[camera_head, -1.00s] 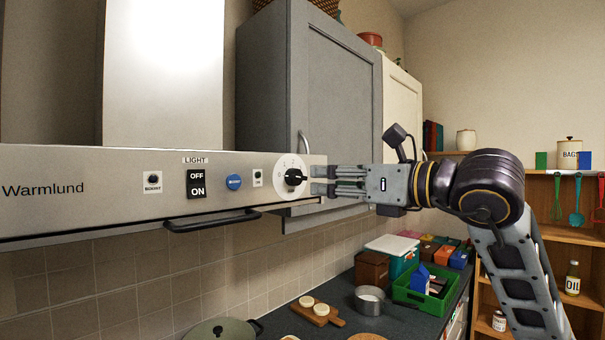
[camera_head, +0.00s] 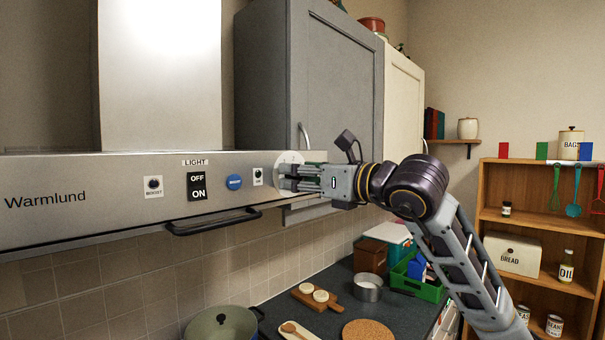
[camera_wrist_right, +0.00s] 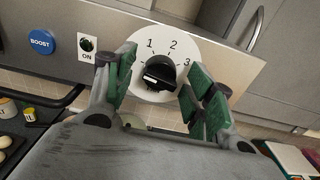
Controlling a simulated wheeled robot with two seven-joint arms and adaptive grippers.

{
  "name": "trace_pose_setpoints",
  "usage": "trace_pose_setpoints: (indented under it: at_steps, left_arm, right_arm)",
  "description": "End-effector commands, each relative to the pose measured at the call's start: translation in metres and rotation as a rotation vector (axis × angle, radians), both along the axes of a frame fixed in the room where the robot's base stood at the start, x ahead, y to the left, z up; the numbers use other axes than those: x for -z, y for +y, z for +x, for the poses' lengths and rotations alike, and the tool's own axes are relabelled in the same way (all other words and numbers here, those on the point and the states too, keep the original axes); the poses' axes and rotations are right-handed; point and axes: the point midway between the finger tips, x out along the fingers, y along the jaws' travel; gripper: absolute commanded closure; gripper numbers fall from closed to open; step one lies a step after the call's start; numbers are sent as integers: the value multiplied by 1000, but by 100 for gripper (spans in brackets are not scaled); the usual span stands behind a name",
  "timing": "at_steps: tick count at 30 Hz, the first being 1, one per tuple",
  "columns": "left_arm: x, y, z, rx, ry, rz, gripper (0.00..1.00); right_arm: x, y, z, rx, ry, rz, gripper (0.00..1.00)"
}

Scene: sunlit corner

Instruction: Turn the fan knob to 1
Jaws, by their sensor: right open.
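The fan knob (camera_wrist_right: 158,75) is black and sits in a white dial (camera_wrist_right: 176,44) on the metal hood front. The numbers 1, 2 and 3 show on the dial in the wrist view. A pale mark shows on the knob, but I cannot tell which number it is set to. My right gripper (camera_wrist_right: 161,62) is open, with one green-padded finger on each side of the knob; I cannot tell whether they touch it. My left gripper is not in view.
The hood (camera_head: 110,185) carries a blue boost button (camera_head: 234,182), a light switch (camera_head: 196,186) and a front handle bar (camera_head: 212,222). A grey cabinet (camera_head: 335,85) stands just behind the dial. The counter (camera_head: 335,285) below holds a pot (camera_head: 220,325) and a green crate (camera_head: 415,288).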

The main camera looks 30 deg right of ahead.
Motion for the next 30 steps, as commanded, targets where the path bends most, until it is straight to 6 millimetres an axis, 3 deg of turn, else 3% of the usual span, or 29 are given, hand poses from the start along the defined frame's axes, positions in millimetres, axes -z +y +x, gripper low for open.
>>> trace_pose_setpoints:
  at_steps: [7, 17, 30]
  left_arm:
    - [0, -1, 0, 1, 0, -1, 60]
    - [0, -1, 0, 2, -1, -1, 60]
    - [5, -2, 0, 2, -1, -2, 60]
  right_arm:
    - [0, 0, 0, 0, 0, 0, 49]
    - [0, 0, 0, 0, 0, 0, 91]
    - [1, 0, 0, 0, 17, 53, 93]
